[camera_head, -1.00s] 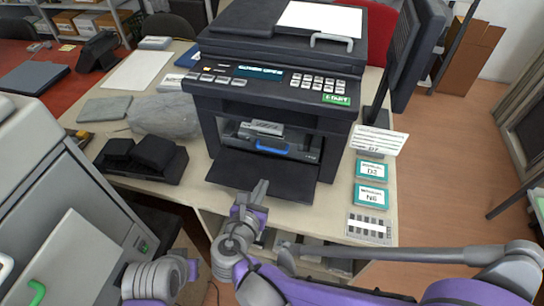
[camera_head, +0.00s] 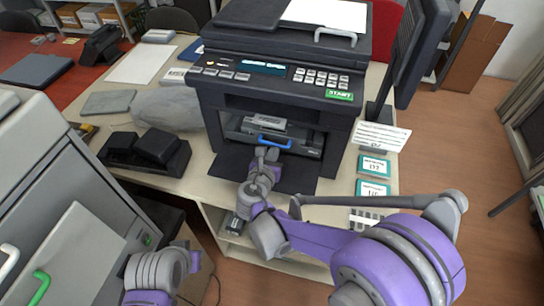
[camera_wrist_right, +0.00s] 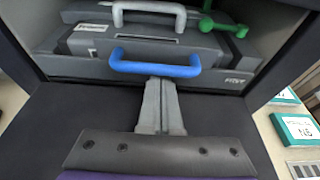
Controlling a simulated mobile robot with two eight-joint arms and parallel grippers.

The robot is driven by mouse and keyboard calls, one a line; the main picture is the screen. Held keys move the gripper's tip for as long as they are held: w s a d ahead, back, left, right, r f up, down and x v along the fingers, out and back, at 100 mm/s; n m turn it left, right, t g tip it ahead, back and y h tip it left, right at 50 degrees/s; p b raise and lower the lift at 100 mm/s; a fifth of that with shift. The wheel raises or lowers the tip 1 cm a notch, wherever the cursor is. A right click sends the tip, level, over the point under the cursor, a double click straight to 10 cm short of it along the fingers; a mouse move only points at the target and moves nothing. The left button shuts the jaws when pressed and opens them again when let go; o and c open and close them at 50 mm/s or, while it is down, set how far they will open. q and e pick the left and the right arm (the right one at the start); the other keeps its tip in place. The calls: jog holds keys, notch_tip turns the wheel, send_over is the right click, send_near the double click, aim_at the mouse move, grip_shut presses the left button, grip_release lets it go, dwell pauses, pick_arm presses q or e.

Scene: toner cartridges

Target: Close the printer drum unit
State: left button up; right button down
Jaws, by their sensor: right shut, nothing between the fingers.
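The black printer (camera_head: 275,85) stands on the table with its front door (camera_head: 225,165) folded down. The grey drum unit (camera_head: 300,145) sits in the front opening and carries a blue handle (camera_head: 272,142); the wrist view shows this handle (camera_wrist_right: 155,67) up close. My right gripper (camera_head: 266,158) is over the lowered door, just in front of the blue handle. In the wrist view its fingers (camera_wrist_right: 160,85) are together and empty, with the tips at the lower edge of the handle; I cannot tell whether they touch. My left gripper is not clearly visible; part of my left arm shows at the bottom.
Behind the blue handle are a grey handle (camera_wrist_right: 148,12) and a green lever (camera_wrist_right: 225,25). Teal-edged boxes (camera_head: 373,167) lie right of the printer. A black device (camera_head: 145,150) sits left of it. A grey cabinet (camera_head: 60,200) stands at the left.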

aim_at(278, 140)
dwell(0.3)
jog(key=w, duration=0.1)
jog(key=w+d, duration=0.1)
jog(key=w, duration=0.1)
jog(key=w+b, duration=0.1)
jog(key=shift+w+d+f, duration=0.1)
jog(key=shift+w+d, duration=0.15)
jog(key=shift+w, duration=0.05)
jog(key=shift+w+r, duration=0.1)
jog(key=shift+r, duration=0.1)
